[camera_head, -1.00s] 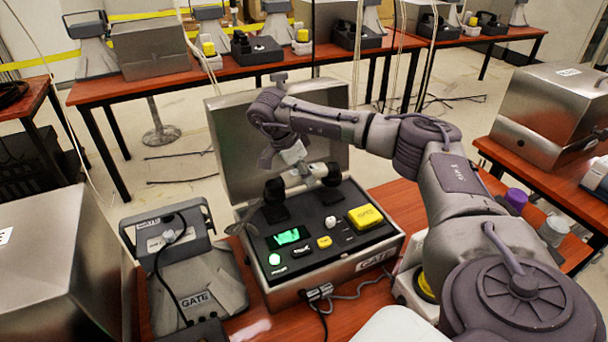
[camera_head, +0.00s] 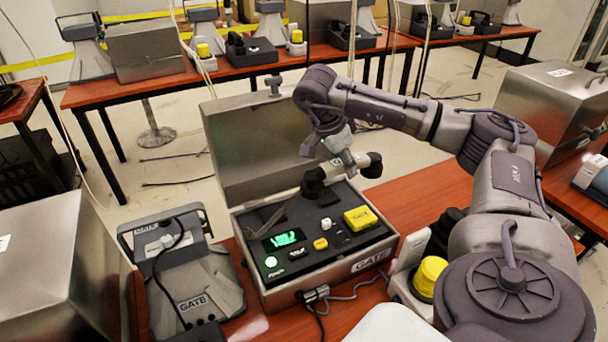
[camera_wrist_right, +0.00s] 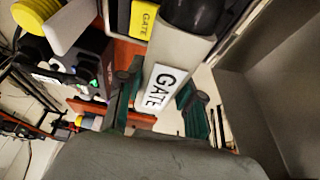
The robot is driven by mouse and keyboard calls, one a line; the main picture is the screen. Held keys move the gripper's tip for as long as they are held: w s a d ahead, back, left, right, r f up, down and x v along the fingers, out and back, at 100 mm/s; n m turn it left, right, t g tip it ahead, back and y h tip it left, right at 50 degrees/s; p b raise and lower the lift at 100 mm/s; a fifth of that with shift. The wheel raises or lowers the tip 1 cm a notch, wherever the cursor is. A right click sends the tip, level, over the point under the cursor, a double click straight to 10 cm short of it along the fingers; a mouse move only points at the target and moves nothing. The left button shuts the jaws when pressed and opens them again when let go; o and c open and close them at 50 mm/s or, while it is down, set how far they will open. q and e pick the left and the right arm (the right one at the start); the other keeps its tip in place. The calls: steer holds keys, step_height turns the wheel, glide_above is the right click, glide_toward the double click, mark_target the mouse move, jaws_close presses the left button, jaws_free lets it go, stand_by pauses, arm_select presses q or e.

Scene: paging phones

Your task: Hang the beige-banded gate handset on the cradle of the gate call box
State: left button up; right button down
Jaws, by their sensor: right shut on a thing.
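The gate call box (camera_head: 372,259) stands open on the red-brown table, with its lid up at the back. Its dark panel carries a lit green display (camera_head: 284,238), buttons and a yellow GATE block (camera_head: 360,218). My right gripper (camera_head: 344,163) is shut around the grip of the pale beige gate handset (camera_head: 358,162). Its black ends (camera_head: 313,184) hang over the back right part of the panel, apart from it as far as I can tell. The wrist view shows the GATE label (camera_wrist_right: 157,90) between my fingers (camera_wrist_right: 158,105). The cradle is hard to make out. My left gripper is not in view.
A grey GATE horn unit (camera_head: 196,283) stands left of the box, beside a large metal case (camera_head: 55,265). A yellow-topped white unit (camera_head: 430,276) and a cable are close on the right, under my arm. Another table with similar gear stands behind.

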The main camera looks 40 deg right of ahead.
steer(key=shift+s+a+f+b, duration=0.25)
steer(key=shift+a+b, duration=0.15)
steer(key=shift+b, duration=0.35)
steer(key=shift+w+a+f, duration=0.1)
steer(key=shift+w+a, duration=0.1)
steer(key=shift+w, duration=0.05)
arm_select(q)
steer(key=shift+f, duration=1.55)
arm_select(e)
steer(key=shift+w+a+f, duration=0.55)
steer(key=shift+w+f, duration=1.15)
steer(key=shift+w+a+f, duration=0.6)
steer(key=shift+w+f, duration=1.1)
steer(key=shift+f, duration=0.05)
steer(key=shift+w+a+f, duration=0.55)
steer(key=shift+w+f, duration=1.15)
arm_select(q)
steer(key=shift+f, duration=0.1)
arm_select(e)
steer(key=shift+f, duration=0.1)
steer(key=c, duration=0.7)
jaws_free()
steer(key=shift+c, duration=0.2)
